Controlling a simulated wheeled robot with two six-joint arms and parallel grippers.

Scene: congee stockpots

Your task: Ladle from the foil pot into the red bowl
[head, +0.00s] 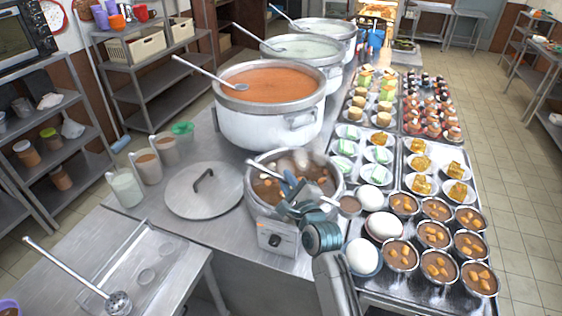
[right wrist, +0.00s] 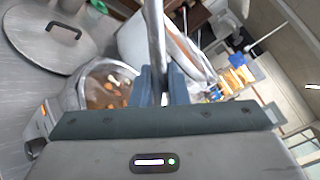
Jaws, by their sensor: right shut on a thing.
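The foil pot (head: 253,201), a silvery pot of brown stew with chunks, stands on the steel counter at the middle of the head view. My right gripper (head: 291,196) is over its front part and is shut on a metal ladle. The ladle (head: 349,205) has its cup just right of the pot's rim, beside the white-looking bowls, and brown shows in it. The handle (right wrist: 156,40) stands between my fingers in the right wrist view. The red bowl (head: 384,226) seems to be the middle of three bowls, white on top with a reddish rim. My left gripper is out of view.
Several filled brown bowls (head: 434,234) crowd the tray at the right. A lid (head: 204,190) lies left of the foil pot. A large white pot (head: 262,125) of orange congee stands behind. A perforated ladle (head: 118,302) lies front left.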

